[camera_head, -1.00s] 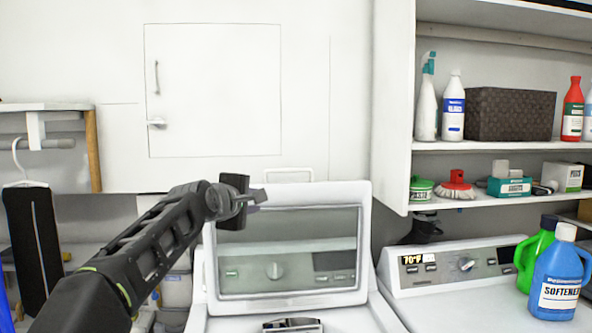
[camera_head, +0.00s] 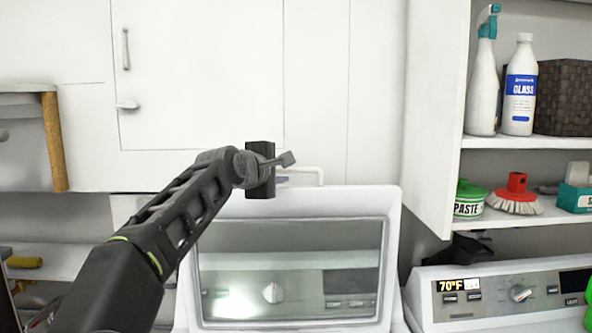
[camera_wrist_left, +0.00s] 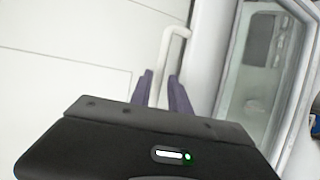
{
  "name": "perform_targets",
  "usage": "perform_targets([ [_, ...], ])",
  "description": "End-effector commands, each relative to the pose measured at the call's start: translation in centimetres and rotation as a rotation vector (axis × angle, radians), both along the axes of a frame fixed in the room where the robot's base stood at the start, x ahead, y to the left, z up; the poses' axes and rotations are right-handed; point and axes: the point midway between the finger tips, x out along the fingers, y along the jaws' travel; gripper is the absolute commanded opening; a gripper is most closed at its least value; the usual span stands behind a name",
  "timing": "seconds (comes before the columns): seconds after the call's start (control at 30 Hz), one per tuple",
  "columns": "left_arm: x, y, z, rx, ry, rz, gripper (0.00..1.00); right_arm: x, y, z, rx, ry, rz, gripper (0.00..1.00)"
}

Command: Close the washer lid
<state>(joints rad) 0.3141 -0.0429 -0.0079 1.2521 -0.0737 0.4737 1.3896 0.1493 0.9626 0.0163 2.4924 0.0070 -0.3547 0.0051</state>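The washer lid (camera_head: 391,250) stands raised and upright, a white frame around a glass window. A thin white handle (camera_head: 318,172) sticks up from its top edge. The lid's frame and window show at the right of the left wrist view (camera_wrist_left: 225,72), and the handle shows at the centre (camera_wrist_left: 182,32). My left gripper (camera_head: 286,169) is beside the handle, above the lid's top edge. In the left wrist view its two purple fingers (camera_wrist_left: 163,92) are apart, with the handle's lower end seen between them; contact cannot be told. My right gripper is not in view.
A second machine's control panel (camera_head: 500,291) is at the lower right. Above it, a white shelf unit (camera_head: 432,130) holds a spray bottle (camera_head: 484,85), a white bottle (camera_head: 519,90) and a red brush (camera_head: 516,190). A white wall with a cabinet door (camera_head: 200,70) stands behind the lid.

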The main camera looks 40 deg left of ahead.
Motion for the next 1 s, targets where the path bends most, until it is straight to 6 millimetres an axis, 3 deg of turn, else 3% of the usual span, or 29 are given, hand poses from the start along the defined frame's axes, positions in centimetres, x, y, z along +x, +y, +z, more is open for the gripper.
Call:
perform_targets([
  [0.27,0.6,0.2,-0.1,0.0,0.002,0.0,0.22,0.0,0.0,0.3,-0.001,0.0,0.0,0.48],
  [0.7,6.2,2.0,-1.3,0.0,0.002,0.001,0.22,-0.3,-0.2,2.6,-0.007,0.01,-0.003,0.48],
  [1.0,7.3,2.2,-1.8,0.0,0.0,0.0,0.22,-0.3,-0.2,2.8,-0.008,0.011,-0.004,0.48],
])
